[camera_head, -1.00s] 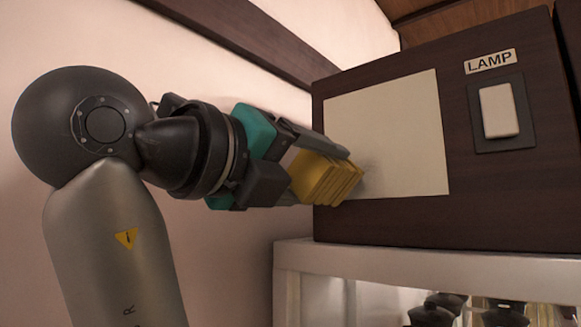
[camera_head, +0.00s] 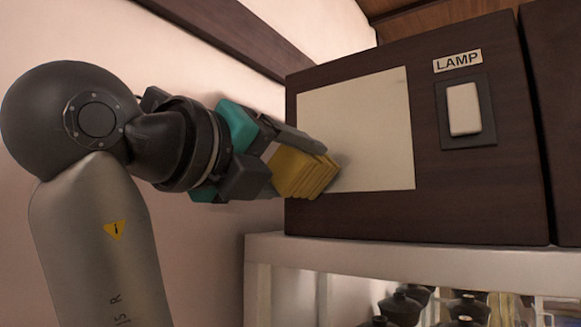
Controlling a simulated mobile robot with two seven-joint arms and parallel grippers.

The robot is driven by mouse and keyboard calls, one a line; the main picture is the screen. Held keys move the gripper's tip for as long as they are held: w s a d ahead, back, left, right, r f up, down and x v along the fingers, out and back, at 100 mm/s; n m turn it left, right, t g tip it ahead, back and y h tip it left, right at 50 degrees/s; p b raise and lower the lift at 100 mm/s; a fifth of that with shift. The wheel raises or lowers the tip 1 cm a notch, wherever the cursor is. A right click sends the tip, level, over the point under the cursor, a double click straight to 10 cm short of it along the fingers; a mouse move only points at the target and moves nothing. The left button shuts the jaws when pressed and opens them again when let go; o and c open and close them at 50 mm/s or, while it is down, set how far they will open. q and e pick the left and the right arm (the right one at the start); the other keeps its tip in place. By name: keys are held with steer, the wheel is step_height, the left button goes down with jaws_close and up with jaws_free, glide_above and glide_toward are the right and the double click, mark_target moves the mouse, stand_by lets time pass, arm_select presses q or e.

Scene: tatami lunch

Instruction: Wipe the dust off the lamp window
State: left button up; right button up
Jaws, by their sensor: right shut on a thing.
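The lamp window (camera_head: 365,130) is a pale cream panel set in the front of a dark wooden box. A faint small mark shows near its upper right corner; I cannot clearly make out dust elsewhere. My right gripper (camera_head: 298,166) is shut on a folded yellow cloth (camera_head: 303,174). The cloth lies over the window's lower left corner and hides that part. It looks close against the panel, but I cannot tell if it touches. A soft shadow lies beside it. My left gripper is not in view.
Right of the window are a LAMP label (camera_head: 458,61) and a white rocker switch (camera_head: 463,109) on a dark plate. The box (camera_head: 350,219) stands on a white glass-fronted cabinet (camera_head: 400,257) holding dark pots (camera_head: 402,308). A pale wall (camera_head: 215,60) is behind my arm.

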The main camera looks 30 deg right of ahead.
steer(key=shift+x, duration=0.85)
steer(key=shift+s+d+f+b, duration=0.1)
steer(key=shift+s+d+b, duration=0.1)
steer(key=shift+s+b, duration=0.25)
steer(key=shift+s+d+b, duration=0.15)
steer(key=shift+s+b, duration=0.2)
steer(key=shift+s, duration=0.2)
steer(key=shift+s+d+b, duration=0.3)
steer(key=shift+s, duration=0.5)
steer(key=shift+d, duration=0.15)
steer(key=shift+w+a+p, duration=0.15)
steer(key=shift+w+a, duration=0.1)
steer(key=shift+w, duration=0.35)
steer(key=shift+w+a+p, duration=0.1)
steer(key=shift+w+a, duration=0.15)
steer(key=shift+w, duration=0.35)
steer(key=shift+w+a+p, duration=0.15)
steer(key=shift+w+a, duration=0.1)
steer(key=shift+w, duration=0.4)
